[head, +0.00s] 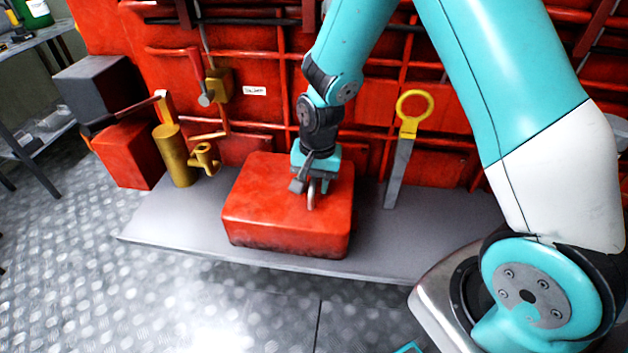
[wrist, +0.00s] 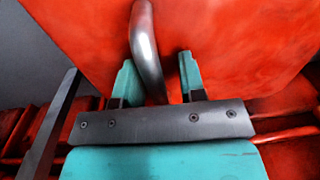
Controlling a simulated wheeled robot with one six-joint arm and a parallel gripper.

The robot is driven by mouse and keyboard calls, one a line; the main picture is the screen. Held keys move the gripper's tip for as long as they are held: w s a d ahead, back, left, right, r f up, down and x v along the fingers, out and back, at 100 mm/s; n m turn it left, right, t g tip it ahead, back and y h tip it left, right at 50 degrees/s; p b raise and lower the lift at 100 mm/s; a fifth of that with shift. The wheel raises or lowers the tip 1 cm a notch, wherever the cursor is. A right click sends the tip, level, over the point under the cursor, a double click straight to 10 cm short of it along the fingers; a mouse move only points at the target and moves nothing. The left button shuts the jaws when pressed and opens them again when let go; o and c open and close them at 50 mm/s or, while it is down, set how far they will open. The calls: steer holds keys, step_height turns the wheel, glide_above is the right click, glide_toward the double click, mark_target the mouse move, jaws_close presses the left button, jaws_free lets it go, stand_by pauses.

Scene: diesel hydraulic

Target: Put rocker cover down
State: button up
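The rocker cover (head: 265,215) is a red box with rounded edges, and it appears to rest level on the grey ledge (head: 400,245). A curved metal handle (wrist: 146,40) stands on its top. My gripper (head: 313,187) is over the cover's top at the handle. In the wrist view, the two teal fingers (wrist: 158,75) stand on either side of the handle. They are apart, with a visible gap between the handle and the right finger. The cover's far side and underside are hidden.
A yellow-handled dipstick-like part (head: 408,130) stands right of the cover. A brass cylinder (head: 174,155) and a small brass fitting (head: 204,158) stand to its left. The red engine wall (head: 250,120) rises close behind.

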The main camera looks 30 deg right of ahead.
steer(key=r, duration=0.4)
steer(key=r+p, duration=0.1)
steer(key=r, duration=0.7)
steer(key=shift+s+d+p, duration=0.25)
steer(key=shift+p, duration=0.05)
steer(key=s+a+r+n+y, duration=0.1)
steer(key=s+a+r+n, duration=0.2)
steer(key=s, duration=0.4)
steer(key=s+a+r+n+y, duration=0.1)
steer(key=s+a+r+n, duration=0.2)
steer(key=s+r+n, duration=0.2)
steer(key=s+a+r+n+y, duration=0.1)
steer(key=s+a+r+n, duration=0.2)
steer(key=s+n, duration=0.3)
steer(key=s+r, duration=0.1)
steer(key=s, duration=0.2)
steer(key=shift+a+r+y, duration=0.2)
steer(key=shift+a+y, duration=0.1)
